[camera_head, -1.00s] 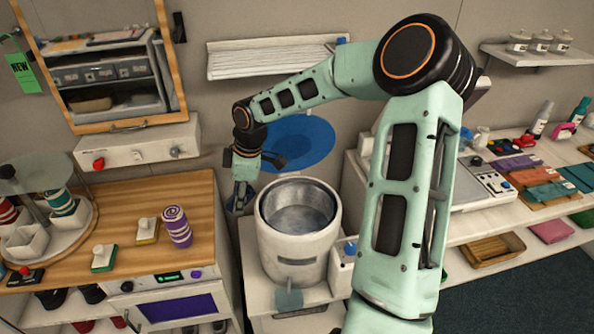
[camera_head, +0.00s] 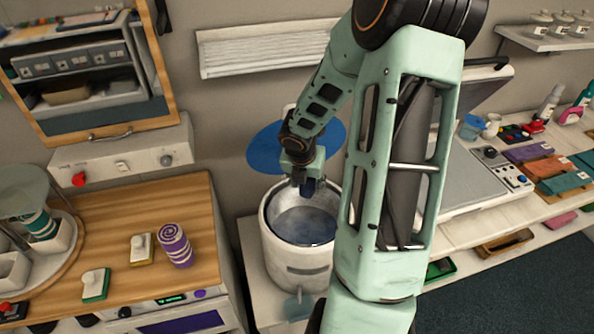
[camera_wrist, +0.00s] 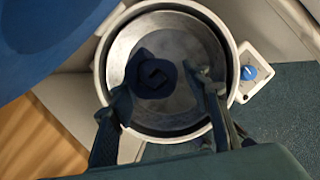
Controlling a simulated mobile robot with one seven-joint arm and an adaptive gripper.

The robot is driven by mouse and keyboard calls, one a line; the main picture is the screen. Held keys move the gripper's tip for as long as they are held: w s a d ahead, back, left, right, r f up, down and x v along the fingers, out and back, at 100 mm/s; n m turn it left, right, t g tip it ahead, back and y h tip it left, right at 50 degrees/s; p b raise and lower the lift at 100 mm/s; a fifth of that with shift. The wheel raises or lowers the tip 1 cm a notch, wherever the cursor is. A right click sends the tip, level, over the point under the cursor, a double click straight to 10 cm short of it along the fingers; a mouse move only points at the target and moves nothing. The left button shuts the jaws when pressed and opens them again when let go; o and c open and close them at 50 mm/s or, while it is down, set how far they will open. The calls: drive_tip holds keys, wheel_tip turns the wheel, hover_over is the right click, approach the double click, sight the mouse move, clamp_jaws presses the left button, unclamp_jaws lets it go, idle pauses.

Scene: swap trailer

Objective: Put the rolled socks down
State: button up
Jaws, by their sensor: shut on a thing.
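The rolled socks (camera_wrist: 155,76) are a dark navy bundle with a spiral end, seen between the fingertips in the wrist view. My gripper (camera_wrist: 163,82) is shut on them. In the head view, my gripper (camera_head: 304,180) hangs over the back part of a white round tub (camera_head: 290,262) with a metal inner drum. The socks show there only as a small dark patch below the fingers. In the wrist view, the tub's open mouth lies beneath the socks. How high they are above the drum floor is hard to tell.
A blue round lid (camera_head: 296,147) stands behind the tub. A small box with a blue knob (camera_wrist: 249,72) is beside it. A wooden counter (camera_head: 120,228) at left holds a purple striped roll (camera_head: 174,246).

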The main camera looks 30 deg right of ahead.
sight(306, 192)
drive_tip(key=shift+w+f, duration=0.15)
drive_tip(key=shift+w, duration=0.15)
wheel_tip(306, 192, down, 11)
drive_tip(key=b, duration=0.9)
drive_tip(key=shift+r+b, duration=0.2)
drive_tip(key=shift+b, duration=0.1)
drive_tip(key=o, duration=1.1)
drive_tip(key=shift+s, duration=0.1)
wheel_tip(306, 192, up, 7)
drive_tip(key=p, duration=0.7)
drive_tip(key=shift+r, duration=0.15)
